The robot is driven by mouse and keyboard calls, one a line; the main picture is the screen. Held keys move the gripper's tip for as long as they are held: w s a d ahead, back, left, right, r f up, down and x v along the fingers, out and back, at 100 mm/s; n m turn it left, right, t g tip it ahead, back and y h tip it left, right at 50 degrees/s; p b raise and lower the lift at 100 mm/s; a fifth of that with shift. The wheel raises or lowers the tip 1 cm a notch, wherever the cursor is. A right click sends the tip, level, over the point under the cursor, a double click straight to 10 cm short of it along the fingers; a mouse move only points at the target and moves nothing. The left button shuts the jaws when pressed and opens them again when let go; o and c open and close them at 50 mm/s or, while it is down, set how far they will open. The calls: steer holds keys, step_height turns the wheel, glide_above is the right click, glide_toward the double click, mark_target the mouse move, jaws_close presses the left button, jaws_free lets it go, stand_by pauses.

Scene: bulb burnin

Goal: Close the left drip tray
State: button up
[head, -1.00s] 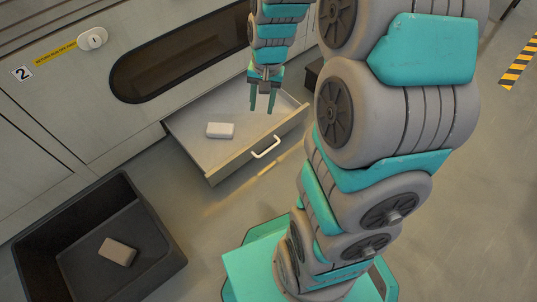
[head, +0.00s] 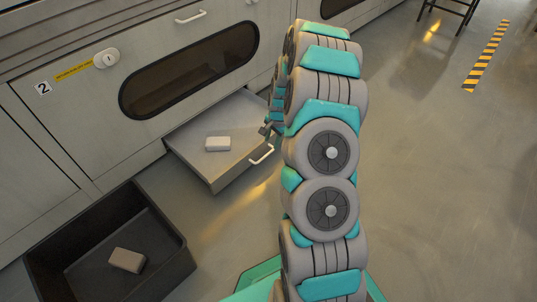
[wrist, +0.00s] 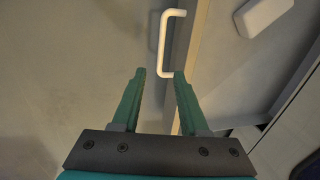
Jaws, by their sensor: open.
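A grey drip tray (head: 195,170) is pulled out from under the cabinet's dark oval window. It has a white handle (head: 262,154) on its front and a pale block (head: 218,144) lying inside. In the wrist view the handle (wrist: 165,42) is just beyond my gripper (wrist: 160,73), whose two green fingers are apart with nothing between them. The handle's near end is close to the fingertips; I cannot tell whether they touch. The pale block (wrist: 262,14) shows at the upper right. In the head view my arm hides most of the gripper and the tray's right end.
A black open bin (head: 165,272) stands on the floor at the lower left with a brownish block (head: 127,260) in it. The cabinet front (head: 75,120) carries a number 2 label and a round knob (head: 106,58). Open floor lies to the right.

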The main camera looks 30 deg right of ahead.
steer(key=f, duration=0.2)
steer(key=w+f, duration=0.1)
steer(key=f, duration=0.2)
steer(key=f+b, duration=0.1)
steer(key=f, duration=0.1)
steer(key=shift+w+a+f, duration=0.15)
steer(key=shift+w+a, duration=0.05)
steer(key=shift+a, duration=0.1)
steer(key=shift+c, duration=0.2)
jaws_close()
stand_by(0.9)
